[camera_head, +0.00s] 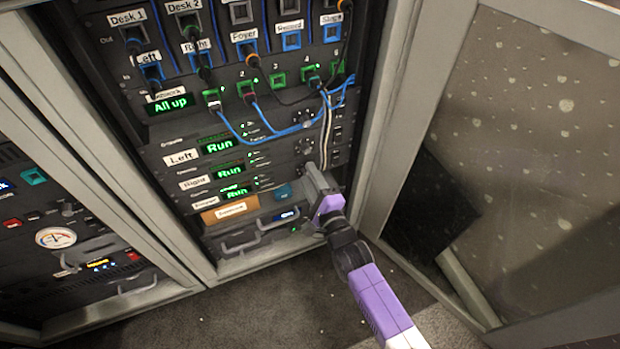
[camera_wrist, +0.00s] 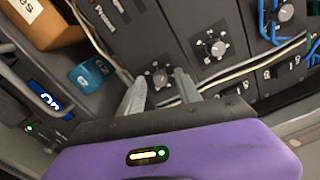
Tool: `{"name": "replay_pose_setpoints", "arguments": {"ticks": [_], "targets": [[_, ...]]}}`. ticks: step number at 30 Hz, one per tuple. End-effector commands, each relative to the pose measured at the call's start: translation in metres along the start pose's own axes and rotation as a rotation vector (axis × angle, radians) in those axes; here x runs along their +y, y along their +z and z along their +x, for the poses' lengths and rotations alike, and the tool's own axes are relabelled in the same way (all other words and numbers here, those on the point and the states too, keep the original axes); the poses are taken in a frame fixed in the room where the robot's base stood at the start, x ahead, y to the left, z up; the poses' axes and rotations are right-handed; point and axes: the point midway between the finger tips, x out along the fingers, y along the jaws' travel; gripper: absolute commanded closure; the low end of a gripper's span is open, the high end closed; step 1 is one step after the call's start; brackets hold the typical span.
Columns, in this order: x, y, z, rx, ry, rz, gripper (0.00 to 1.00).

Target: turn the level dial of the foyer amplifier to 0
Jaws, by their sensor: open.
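Three stacked amplifiers stand in the rack, each with a green Run display. The upper two read Left (camera_head: 181,157) and Right (camera_head: 195,182); the label of the lowest amplifier (camera_head: 237,192) is too small to read surely, so I take it as the foyer one by elimination. In the head view my gripper (camera_head: 313,175) hides this dial. I cannot read its setting.
Two more dials (camera_wrist: 217,47) (camera_wrist: 285,12) lie along the row in the wrist view. Pale cables (camera_head: 326,135) and blue cables (camera_head: 265,130) hang close to the dials. A cardboard box (camera_head: 229,209) sits below the amplifiers. An open rack door (camera_head: 400,150) stands at right.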

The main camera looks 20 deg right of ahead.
Motion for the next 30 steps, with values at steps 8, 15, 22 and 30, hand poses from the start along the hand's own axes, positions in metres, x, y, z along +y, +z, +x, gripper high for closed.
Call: {"name": "replay_pose_setpoints", "arguments": {"ticks": [8,15,22,30], "targets": [[-0.0002,0.0000,-0.0002,0.000,0.000,0.000,0.95],[0.0000,0.0000,-0.0003,0.000,0.000,-0.002,1.00],[0.0000,0.0000,-0.0004,0.000,0.000,-0.050,1.00],[0.0002,0.0001,-0.0004,0.000,0.000,-0.225,1.00]]}}
